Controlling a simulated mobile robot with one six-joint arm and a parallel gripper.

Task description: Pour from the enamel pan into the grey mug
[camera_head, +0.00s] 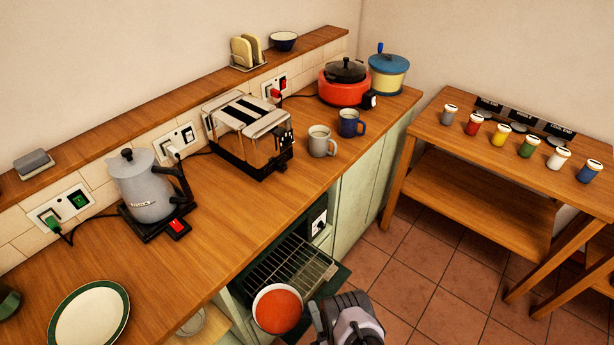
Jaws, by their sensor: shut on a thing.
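The enamel pan (278,309) is at the bottom centre, with a white rim and an orange-red inside; I cannot tell whether that is contents or lining. It is in front of the open oven, below counter level, and looks about level. My gripper (318,315) is at the pan's right side, shut on it, probably by a handle; the grip itself is mostly hidden. The grey mug (320,142) stands upright on the counter, right of the toaster, well above and apart from the pan in the picture. Its handle points right. I cannot make out its contents.
A blue mug (350,123) stands just behind the grey mug. The toaster (248,135) is left of it. The open oven (290,268) has a wire rack. A kettle (146,187) and plate (90,314) are further left. The counter's front strip is clear.

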